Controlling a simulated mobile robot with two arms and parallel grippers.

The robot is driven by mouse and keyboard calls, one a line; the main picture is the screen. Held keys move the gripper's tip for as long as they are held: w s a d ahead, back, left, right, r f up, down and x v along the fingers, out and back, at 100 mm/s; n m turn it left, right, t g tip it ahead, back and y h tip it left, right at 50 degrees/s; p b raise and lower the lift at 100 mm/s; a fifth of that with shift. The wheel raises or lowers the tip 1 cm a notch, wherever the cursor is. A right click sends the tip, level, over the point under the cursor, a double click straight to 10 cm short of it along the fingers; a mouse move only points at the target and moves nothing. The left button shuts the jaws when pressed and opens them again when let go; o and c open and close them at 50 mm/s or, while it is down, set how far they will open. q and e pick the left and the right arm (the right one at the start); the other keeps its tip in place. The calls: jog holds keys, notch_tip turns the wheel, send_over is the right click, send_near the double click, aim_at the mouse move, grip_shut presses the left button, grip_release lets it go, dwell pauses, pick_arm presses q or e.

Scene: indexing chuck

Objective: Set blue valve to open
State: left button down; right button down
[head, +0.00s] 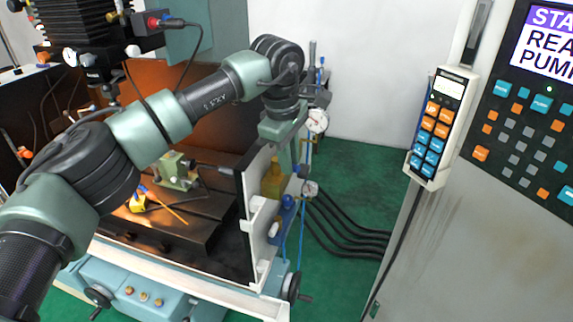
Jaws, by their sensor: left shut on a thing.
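My left arm reaches across from the left. My left gripper (296,164) points down beside the outer side of the machine's white side panel. It is shut at a small blue part that looks like the blue valve (304,171), below the pressure gauge (317,121). The fingers hide part of it, and its handle angle cannot be made out. A second, rounded blue part (287,202) sits lower on the panel, apart from the fingers. My right gripper is not in view.
A yellow bottle (272,180) stands beside the gripper, against the panel (256,190). Thin blue tubes run down and black hoses (345,235) cross the green floor. A control cabinet with a pendant (440,128) stands at right. The machine bed lies left, under my arm.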

pick_arm(q)
jog(key=shift+w+d+r+n+y, duration=0.1)
jog(key=shift+w+n+y, duration=0.1)
jog(key=shift+n, duration=0.45)
jog(key=shift+w+d+n+y, duration=0.1)
jog(key=shift+w+n, duration=0.1)
jog(key=shift+n, duration=0.45)
jog(key=c, duration=1.3)
grip_release()
jog(key=shift+c, duration=0.2)
jog(key=shift+r+b, duration=0.4)
notch_tip(320, 180, up, 7)
jog(key=s+b, duration=0.1)
jog(key=shift+s+a, duration=0.2)
jog(key=shift+a, duration=0.05)
jog(key=shift+f, duration=0.2)
